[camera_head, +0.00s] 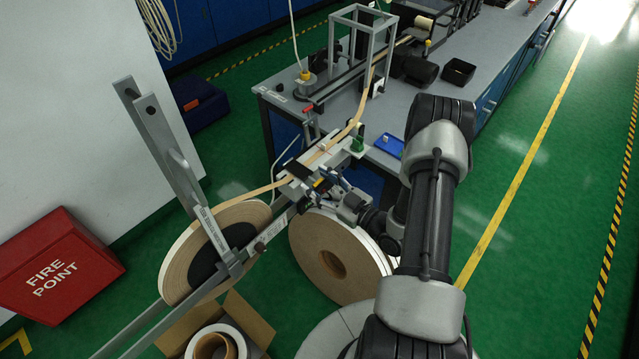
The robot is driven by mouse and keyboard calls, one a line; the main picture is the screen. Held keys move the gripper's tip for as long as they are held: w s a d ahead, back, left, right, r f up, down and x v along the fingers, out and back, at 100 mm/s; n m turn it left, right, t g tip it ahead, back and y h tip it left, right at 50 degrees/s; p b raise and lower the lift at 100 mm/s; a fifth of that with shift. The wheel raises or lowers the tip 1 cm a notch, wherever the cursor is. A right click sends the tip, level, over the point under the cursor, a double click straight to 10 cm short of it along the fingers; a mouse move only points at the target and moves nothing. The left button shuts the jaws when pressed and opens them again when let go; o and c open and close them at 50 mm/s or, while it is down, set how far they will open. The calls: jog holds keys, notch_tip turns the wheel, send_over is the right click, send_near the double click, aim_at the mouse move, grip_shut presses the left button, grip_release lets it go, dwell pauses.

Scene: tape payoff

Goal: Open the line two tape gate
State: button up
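The tape gate assembly is on the grey metal bracket (340,152) at the table's near left corner. A pale tan tape (262,190) runs from a large reel (190,262) over this bracket and on up to the table. A dark block (299,170) sits across the tape path. Which part is the line two gate, and whether it is open or shut, is too small to tell. My gripper (327,186) is at the near side of the bracket, close beside the dark block. Its fingers are small and partly hidden, so I cannot tell whether they touch anything.
A second large reel (318,262) stands below my wrist. An open cardboard box (258,322) with a roll is on the floor. A red fire point box (55,268) is at left. A blue tray (389,145) lies on the table. The green floor at right is clear.

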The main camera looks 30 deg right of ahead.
grip_shut()
dwell(0.4)
